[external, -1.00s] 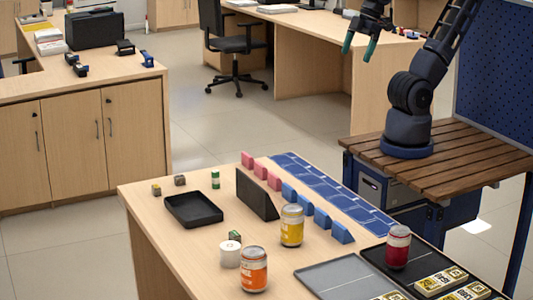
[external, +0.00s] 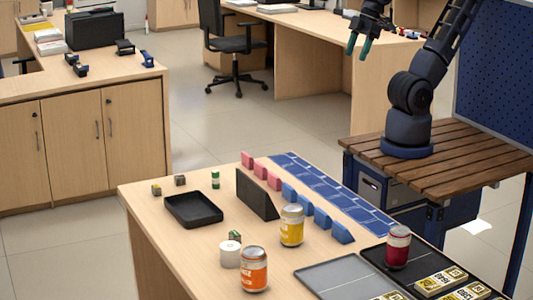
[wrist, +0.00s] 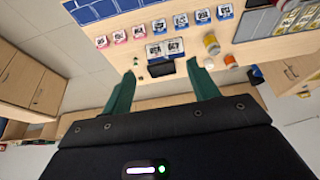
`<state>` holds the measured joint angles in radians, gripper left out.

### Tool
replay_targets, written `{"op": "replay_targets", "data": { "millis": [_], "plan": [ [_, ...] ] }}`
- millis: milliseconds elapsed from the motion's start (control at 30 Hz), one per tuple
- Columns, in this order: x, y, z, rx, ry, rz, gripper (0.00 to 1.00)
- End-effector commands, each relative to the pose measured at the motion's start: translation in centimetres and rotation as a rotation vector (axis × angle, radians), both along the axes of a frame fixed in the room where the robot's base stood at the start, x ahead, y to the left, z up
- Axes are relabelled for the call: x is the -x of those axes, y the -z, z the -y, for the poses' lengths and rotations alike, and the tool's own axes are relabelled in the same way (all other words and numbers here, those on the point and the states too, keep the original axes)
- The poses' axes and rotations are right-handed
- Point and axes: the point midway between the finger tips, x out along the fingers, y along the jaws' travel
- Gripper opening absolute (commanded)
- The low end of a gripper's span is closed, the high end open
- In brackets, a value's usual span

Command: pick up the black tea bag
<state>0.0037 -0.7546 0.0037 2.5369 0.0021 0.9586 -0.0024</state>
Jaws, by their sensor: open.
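I cannot tell for sure which item is the black tea bag. Candidates are the small boxy items on the near counter: a dark and yellow one (external: 156,190), a dark grey one (external: 180,180) and a dark and green one (external: 235,236). Their labels are too small to read. My gripper (external: 358,49) is open and empty, high up and well behind the counter, far from these items. In the wrist view its green fingers (wrist: 161,68) are spread apart with nothing between them, and the counter lies beyond them.
A black tray (external: 178,212), a dark upright panel (external: 257,196), a yellow can (external: 292,228), an orange can (external: 253,272) and a white roll (external: 230,256) stand on the counter. Pink and blue holders (external: 321,217) form a row. A red can (external: 398,250) stands in a tray with yellow packets.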

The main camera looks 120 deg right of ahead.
Motion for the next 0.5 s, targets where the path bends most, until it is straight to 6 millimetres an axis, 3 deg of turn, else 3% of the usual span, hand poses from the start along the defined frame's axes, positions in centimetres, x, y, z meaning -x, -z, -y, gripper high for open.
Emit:
{"op": "replay_targets", "data": {
  "millis": [267, 500],
  "plan": [
    [-0.7, -0.2, 0.2, 0.000, 0.022, -0.006, 0.60],
    [-5.4, -1.2, 1.5, -0.001, 0.169, -0.042, 0.60]
  ]
}}
